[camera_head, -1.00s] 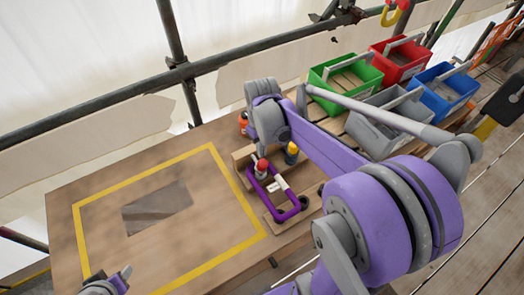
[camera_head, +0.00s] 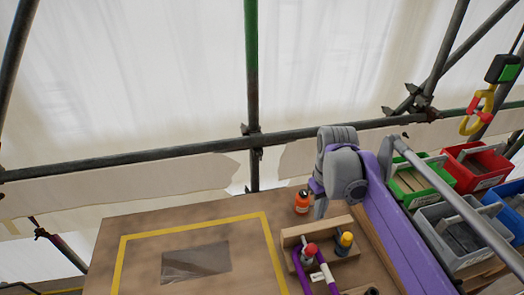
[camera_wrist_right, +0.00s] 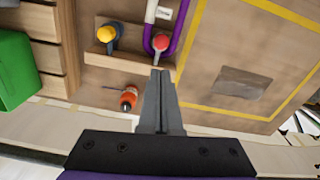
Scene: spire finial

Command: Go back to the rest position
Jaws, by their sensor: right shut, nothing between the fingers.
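My right gripper (camera_head: 320,212) is over the far right part of the wooden table (camera_head: 125,230). In the right wrist view its fingers (camera_wrist_right: 157,75) are together, with nothing between them. The fingertips appear close to a red-topped item (camera_wrist_right: 160,42) in a wooden rack (camera_wrist_right: 130,60), but I cannot tell the height between them. The red-topped item also shows in the head view (camera_head: 310,250), beside a purple frame (camera_head: 300,272). My left gripper is outside both views.
Green (camera_head: 420,180), red (camera_head: 478,165), grey (camera_head: 455,235) and blue (camera_head: 510,205) bins are at right. Scaffold poles (camera_head: 190,150) run behind the table. A yellow outline surrounds a grey patch (camera_head: 195,263).

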